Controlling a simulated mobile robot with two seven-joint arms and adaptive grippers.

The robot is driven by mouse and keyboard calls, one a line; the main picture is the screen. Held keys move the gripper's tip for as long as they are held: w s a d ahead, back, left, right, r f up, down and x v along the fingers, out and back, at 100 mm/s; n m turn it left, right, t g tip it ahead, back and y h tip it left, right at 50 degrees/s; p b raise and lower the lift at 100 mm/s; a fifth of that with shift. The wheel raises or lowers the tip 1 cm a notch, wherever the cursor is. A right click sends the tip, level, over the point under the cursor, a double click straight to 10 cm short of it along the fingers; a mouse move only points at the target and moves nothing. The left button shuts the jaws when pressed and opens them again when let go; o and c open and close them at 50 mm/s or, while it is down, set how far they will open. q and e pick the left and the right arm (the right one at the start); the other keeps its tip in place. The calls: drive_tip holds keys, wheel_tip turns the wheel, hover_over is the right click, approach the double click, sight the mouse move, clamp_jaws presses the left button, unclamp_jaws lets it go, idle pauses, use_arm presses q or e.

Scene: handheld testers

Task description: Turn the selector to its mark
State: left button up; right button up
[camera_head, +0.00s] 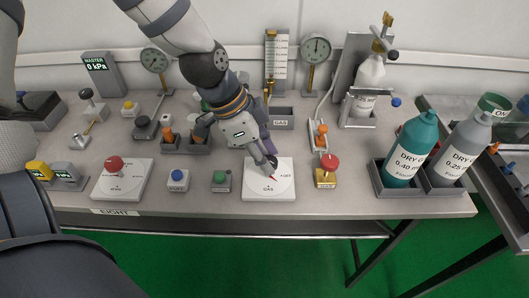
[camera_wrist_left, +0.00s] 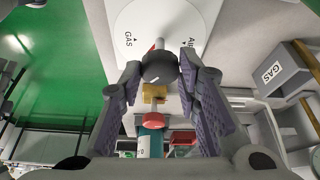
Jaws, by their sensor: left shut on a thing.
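The selector (camera_head: 283,189) is a white square plate at the bench's front middle, with GAS printed at its front and AIR at its right. Its dark round knob (camera_wrist_left: 158,67) has a thin pointer, red in the head view (camera_head: 273,178), that lies between the two words. My left gripper (camera_head: 268,160) comes down onto the knob from above. The fingers partly hide the knob in the head view. My right gripper is not in view.
Left of the selector stand a green button (camera_head: 222,180), a blue button (camera_head: 178,180) and a white plate with a red knob (camera_head: 115,164). A brass valve with a red knob (camera_head: 330,162) is close on the right. Teal (camera_head: 411,152) and grey (camera_head: 463,150) bottles stand farther right.

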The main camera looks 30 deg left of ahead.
use_arm(q)
drive_tip(key=shift+o, duration=0.2)
drive_tip(key=n+t+y, duration=0.1)
drive_tip(key=n, duration=0.3)
drive_tip(key=shift+s+d, duration=0.15)
drive_tip(key=n+y, duration=0.1)
drive_tip(key=n, duration=0.1)
drive_tip(key=n+y, duration=0.1)
drive_tip(key=n, duration=0.2)
drive_tip(key=shift+d+t, duration=0.15)
drive_tip(key=shift+t, duration=0.15)
drive_tip(key=shift+c, duration=0.2)
drive_tip(key=shift+o, duration=0.2)
drive_tip(key=n+y, duration=0.1)
drive_tip(key=n, duration=0.3)
drive_tip(key=shift+d+n+y, duration=0.2)
drive_tip(key=shift+n+y, duration=0.1)
drive_tip(key=shift+y, duration=0.1)
drive_tip(key=shift+d+n+g+y, duration=0.15)
drive_tip(key=shift+n+y, duration=0.25)
drive_tip(key=shift+n, duration=0.65)
drive_tip(key=shift+n+g+y, duration=0.25)
drive_tip(key=shift+n+y, duration=0.15)
drive_tip(key=shift+n, duration=0.65)
drive_tip(key=shift+c, duration=0.2)
drive_tip(key=o, duration=1.2)
drive_tip(key=shift+c, duration=0.2)
